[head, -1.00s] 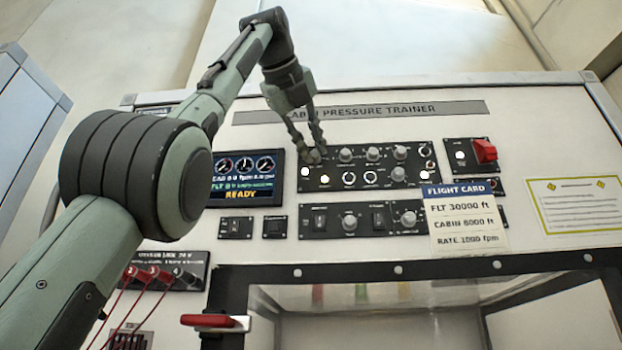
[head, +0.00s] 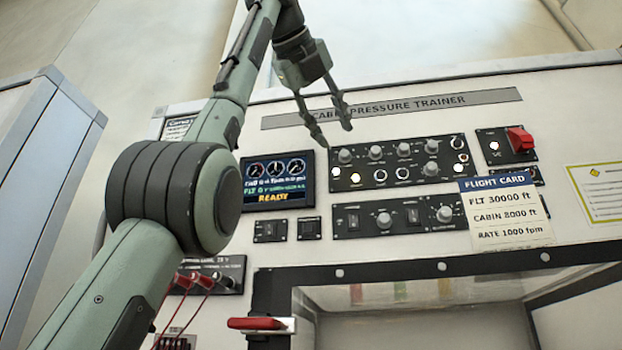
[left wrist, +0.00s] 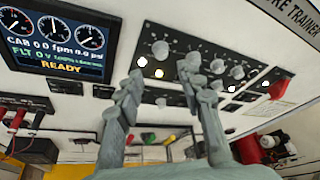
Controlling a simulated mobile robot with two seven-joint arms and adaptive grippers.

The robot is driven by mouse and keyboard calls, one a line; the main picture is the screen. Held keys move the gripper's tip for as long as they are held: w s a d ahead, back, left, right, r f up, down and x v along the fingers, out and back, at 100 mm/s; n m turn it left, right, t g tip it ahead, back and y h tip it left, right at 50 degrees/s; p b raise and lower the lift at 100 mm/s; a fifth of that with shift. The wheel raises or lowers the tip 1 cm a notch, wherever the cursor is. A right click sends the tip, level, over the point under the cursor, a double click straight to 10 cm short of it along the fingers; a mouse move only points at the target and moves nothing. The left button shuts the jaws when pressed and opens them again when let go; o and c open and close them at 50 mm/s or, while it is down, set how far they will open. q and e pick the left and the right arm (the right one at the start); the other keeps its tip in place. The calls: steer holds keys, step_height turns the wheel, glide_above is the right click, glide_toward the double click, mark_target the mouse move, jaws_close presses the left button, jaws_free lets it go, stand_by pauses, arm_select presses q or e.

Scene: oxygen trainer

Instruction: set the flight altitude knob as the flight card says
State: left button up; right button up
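The flight card (head: 505,212) is stuck on the panel in the head view and reads FLT 30000 ft, CABIN 8000 ft, RATE 1000 fpm. The upper control strip (head: 400,180) carries a row of grey knobs; their labels are too small to read. Its leftmost knob (head: 345,155) also shows in the left wrist view (left wrist: 160,50), between and beyond the fingertips. My left gripper (head: 335,137) is open and empty, its fingertips just above that knob; the fingers also show in the left wrist view (left wrist: 162,69). My right gripper is not in view.
The display (head: 278,181) shows READY and, in the left wrist view, FLT 0. A red guarded switch (head: 520,139) is right of the strip. A lower strip (head: 400,216) has more knobs and switches. A red handle (head: 256,323) juts out at the bottom.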

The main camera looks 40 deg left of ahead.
arm_select(q)
steer(key=s+d, duration=0.2)
steer(key=s, duration=0.7)
steer(key=shift+d, duration=0.4)
